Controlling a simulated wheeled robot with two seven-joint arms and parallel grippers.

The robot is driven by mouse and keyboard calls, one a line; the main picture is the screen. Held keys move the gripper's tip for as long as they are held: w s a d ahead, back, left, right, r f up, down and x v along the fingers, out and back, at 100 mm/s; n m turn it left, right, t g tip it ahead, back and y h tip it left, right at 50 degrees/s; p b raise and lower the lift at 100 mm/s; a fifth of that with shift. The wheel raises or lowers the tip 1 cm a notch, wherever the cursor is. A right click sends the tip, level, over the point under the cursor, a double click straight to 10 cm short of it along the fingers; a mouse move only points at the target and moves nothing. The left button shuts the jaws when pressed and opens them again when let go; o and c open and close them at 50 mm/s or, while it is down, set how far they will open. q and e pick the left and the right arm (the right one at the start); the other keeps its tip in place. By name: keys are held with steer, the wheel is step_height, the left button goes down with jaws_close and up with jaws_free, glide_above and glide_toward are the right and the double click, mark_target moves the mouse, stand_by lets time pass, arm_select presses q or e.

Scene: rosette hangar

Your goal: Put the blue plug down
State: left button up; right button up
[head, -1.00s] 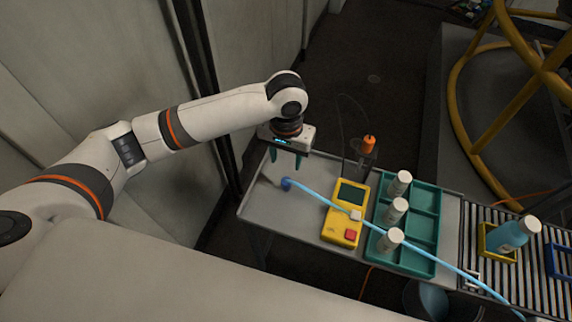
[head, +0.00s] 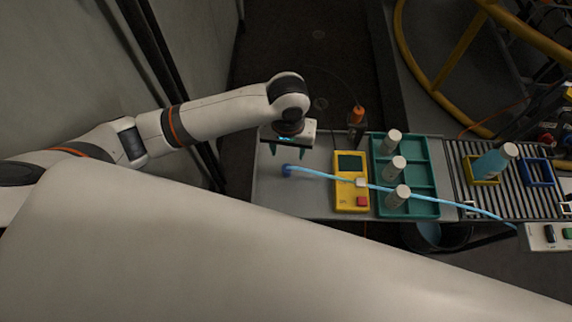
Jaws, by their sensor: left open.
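The blue plug (head: 288,170) lies on the left part of the grey table (head: 264,204), at the end of a light blue hose (head: 328,176). The hose runs right across the yellow meter and the green tray. My left gripper (head: 287,153) is open and empty, its two green fingers pointing down just behind the plug in the picture. The fingers look apart from the plug. My right gripper is out of view; a large pale link of mine covers the lower part of the picture.
A yellow meter (head: 350,162) stands right of the plug. Beside it is a green tray (head: 421,176) with white-capped bottles. An orange-handled tool (head: 358,114) stands at the back edge. A roller conveyor (head: 512,205) holds a blue bottle (head: 492,163) in a yellow frame.

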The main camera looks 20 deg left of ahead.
arm_select(q)
glide_above(287, 168)
step_height(287, 168, down, 4)
steer(key=shift+d+f, duration=0.1)
steer(key=shift+d, duration=0.05)
steer(key=shift+f, duration=0.5)
steer(key=f, duration=0.2)
steer(key=f+b, duration=0.1)
steer(key=shift+a+f, duration=0.2)
steer(key=shift+f, duration=0.55)
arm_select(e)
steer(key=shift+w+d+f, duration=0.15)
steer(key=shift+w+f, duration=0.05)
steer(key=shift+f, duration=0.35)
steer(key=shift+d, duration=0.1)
arm_select(q)
jaws_close()
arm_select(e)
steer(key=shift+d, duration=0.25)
